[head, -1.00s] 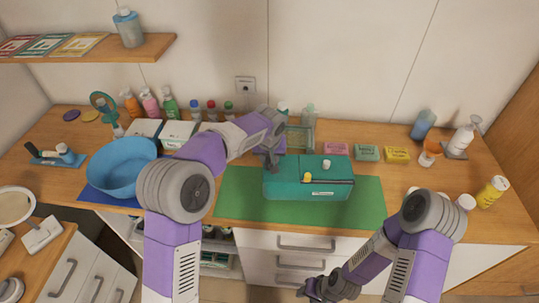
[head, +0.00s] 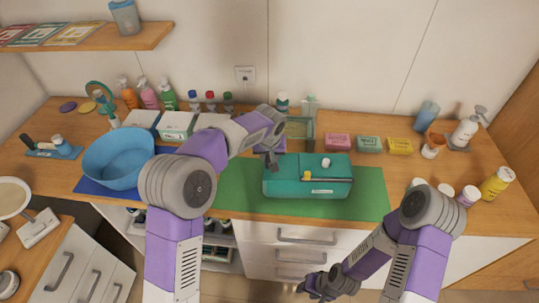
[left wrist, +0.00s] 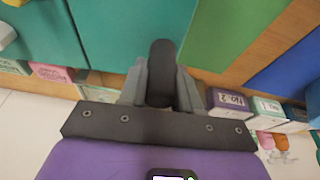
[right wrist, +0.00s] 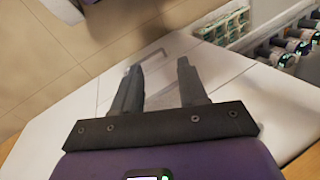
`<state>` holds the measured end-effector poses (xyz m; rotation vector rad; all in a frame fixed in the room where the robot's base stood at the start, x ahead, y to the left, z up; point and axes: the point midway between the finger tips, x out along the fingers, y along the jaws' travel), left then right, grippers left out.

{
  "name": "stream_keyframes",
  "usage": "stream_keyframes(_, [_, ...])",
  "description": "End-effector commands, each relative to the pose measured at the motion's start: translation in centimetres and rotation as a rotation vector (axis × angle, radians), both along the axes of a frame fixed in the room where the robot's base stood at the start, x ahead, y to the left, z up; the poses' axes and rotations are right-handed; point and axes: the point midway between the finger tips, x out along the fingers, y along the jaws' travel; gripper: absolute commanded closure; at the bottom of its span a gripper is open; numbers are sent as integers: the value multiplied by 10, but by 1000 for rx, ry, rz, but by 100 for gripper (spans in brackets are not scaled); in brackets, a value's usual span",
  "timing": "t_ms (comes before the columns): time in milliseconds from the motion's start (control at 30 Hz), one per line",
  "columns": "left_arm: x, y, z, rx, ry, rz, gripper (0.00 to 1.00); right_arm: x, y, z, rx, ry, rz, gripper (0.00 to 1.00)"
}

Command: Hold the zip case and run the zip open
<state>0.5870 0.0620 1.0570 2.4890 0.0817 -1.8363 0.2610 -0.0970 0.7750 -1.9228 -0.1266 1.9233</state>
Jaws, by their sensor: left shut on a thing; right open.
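The teal zip case (head: 295,186) lies on a green mat (head: 235,195) in the middle of the counter. A dark strip with a yellow piece (head: 307,175) at its left end shows on the case. A white knob (head: 326,162) sits farther back on it. My left gripper (head: 271,163) is at the case's back left corner, shut on a dark rounded piece (left wrist: 161,70) next to the teal fabric. How that piece joins the case is hidden. My right gripper (head: 313,290) is open and empty, low in front of the drawers; its spread fingers show in the right wrist view (right wrist: 157,88).
A blue basin (head: 119,160) stands left of the mat. Pink, green and yellow boxes (head: 369,144) sit behind and right of the case. Several bottles, including a yellow one (head: 495,184), stand at the right end. The mat right of the case is clear.

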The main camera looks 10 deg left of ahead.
Motion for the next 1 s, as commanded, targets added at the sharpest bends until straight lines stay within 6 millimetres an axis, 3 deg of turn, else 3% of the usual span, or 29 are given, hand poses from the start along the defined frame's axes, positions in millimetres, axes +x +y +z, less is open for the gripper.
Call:
stream_keyframes(567, [0, 0, -4, 0, 0, 0, 100, 2, 1, -2, -4, -3, -10, 54])
stream_keyframes(767, [0, 0, -3, 0, 0, -1, 100, 27, 7, -1, -60, -52, -141, 54])
stream_keyframes(1000, [0, 0, -3, -1, -1, 0, 100, 73, 13, 10, -203, -169, -451, 54])
